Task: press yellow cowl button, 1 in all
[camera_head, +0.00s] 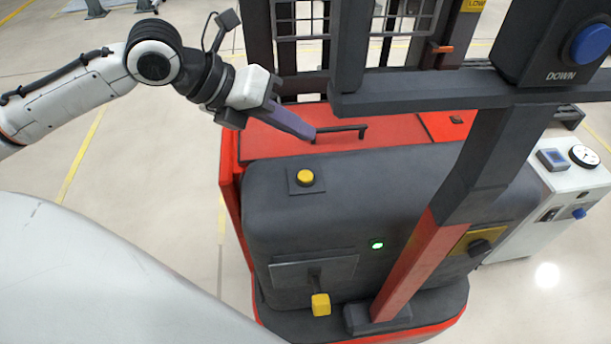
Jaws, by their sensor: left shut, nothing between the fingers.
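The yellow cowl button (305,177) is a round yellow cap on a dark square plate, on top of the grey cowl (400,185) of a red machine. My left gripper (312,136) comes in from the upper left and is shut and empty. Its fingertips are above the button in the picture, beside a dark handle on the red cover, and apart from the button. I cannot tell whether the fingertips touch the cover or hover over it. My right gripper is not in view.
A dark post with a crossbar (430,95) and a blue DOWN button (590,43) rises at the right. A yellow pedal-like knob (321,304) and a green light (377,245) are on the cowl's front. A white cabinet (565,195) stands at the right. Open floor lies left.

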